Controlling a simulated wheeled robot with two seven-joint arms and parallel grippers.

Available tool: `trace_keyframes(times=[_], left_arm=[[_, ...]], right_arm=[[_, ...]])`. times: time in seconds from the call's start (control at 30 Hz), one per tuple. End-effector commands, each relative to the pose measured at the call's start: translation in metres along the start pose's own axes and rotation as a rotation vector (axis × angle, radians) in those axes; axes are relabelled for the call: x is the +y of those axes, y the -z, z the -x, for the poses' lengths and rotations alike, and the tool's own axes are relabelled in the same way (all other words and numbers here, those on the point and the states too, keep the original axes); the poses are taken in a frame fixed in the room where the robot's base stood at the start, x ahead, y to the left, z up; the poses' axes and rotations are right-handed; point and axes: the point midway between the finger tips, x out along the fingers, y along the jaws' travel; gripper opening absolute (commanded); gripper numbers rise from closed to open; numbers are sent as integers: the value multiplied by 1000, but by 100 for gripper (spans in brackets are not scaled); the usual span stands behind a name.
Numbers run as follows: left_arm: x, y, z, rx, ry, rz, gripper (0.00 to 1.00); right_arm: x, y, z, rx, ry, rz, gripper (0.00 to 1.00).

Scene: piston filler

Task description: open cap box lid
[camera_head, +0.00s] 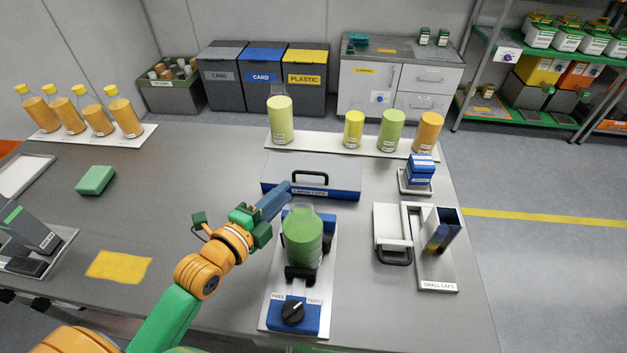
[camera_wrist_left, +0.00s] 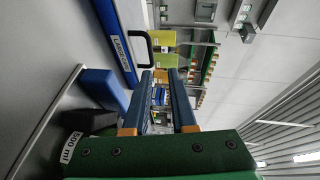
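The large caps box (camera_head: 350,193) is blue with a flat grey lid (camera_head: 335,165) that lies shut on it. A black handle (camera_head: 311,174) stands on the lid near the front. In the left wrist view the handle (camera_wrist_left: 139,48) shows just beyond and left of the fingertips, above the box's labelled blue side (camera_wrist_left: 118,50). My left gripper (camera_head: 284,187) is at the box's front edge, left of the handle. In the left wrist view its two blue fingers (camera_wrist_left: 160,76) are apart with nothing between them. Any contact with the box cannot be told. My right gripper is out of view.
A clear container of green liquid (camera_head: 303,242) stands on the filler (camera_head: 292,314) right beside my left gripper. A small caps box (camera_head: 437,274) stands to the right. Bottles (camera_head: 354,130) line a white strip behind the box.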

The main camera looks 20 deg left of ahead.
Motion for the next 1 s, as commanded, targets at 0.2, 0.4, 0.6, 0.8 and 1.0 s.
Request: trace_keyframes(times=[0.2,0.4,0.6,0.8,1.0], left_arm=[[20,-2,-6,-1,1,1,25],[16,-1,-36,0,3,4,25],[18,-2,-77,-1,2,4,25],[19,-2,-109,-1,1,3,25],[19,-2,-123,0,-1,0,25]], right_arm=[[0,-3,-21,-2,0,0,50],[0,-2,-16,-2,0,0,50],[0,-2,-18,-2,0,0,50],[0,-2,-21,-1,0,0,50],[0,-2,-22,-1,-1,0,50]])
